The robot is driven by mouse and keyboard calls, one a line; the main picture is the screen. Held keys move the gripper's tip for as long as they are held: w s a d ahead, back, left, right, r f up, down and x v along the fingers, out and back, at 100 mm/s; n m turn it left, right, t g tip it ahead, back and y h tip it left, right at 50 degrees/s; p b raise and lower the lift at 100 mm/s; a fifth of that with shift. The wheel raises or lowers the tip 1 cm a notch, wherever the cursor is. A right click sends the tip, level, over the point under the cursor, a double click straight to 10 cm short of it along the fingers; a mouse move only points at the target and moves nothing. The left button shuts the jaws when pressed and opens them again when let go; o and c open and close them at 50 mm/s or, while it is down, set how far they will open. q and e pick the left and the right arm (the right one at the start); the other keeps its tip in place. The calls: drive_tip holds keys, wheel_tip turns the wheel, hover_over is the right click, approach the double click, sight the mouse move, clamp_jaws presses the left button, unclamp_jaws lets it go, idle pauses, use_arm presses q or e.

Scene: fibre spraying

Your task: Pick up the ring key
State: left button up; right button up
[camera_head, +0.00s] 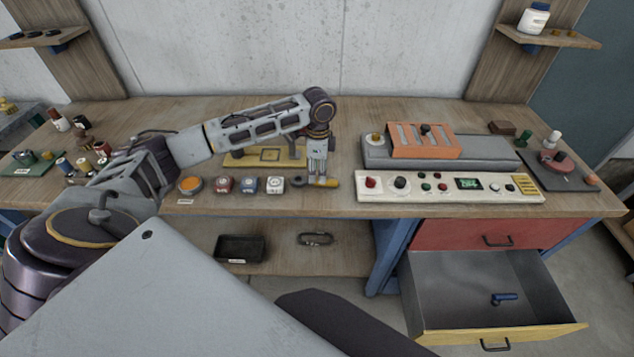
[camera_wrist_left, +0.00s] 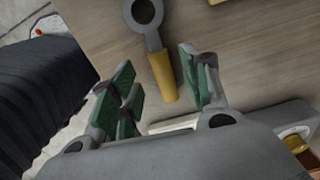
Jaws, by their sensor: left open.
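The ring key (camera_wrist_left: 163,75) has a grey ring head and a yellow handle. It lies on the wooden bench top in the left wrist view, its handle pointing back between my fingers. In the head view it shows at the bench's front edge (camera_head: 325,183), partly hidden by my left gripper (camera_head: 317,174). My left gripper points down over the key. Its green-padded fingers (camera_wrist_left: 160,90) are open, one side on each side of the handle, with gaps visible. Whether they reach its height is unclear. My right gripper is not in view.
Several small coloured blocks (camera_head: 248,184) stand left of the key. A yellow plate (camera_head: 265,157) lies behind. A white control panel (camera_head: 450,187) stands to the right, with an orange fixture (camera_head: 425,141) behind it. An open drawer (camera_head: 490,300) sits below right, holding a blue-handled item.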

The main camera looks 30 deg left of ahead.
sight(317, 179)
use_arm(q)
drive_tip(key=shift+s+a+f, duration=0.1)
drive_tip(key=shift+a+f, duration=0.05)
drive_tip(key=shift+f, duration=1.85)
drive_tip(key=shift+c, duration=0.4)
clamp_jaws()
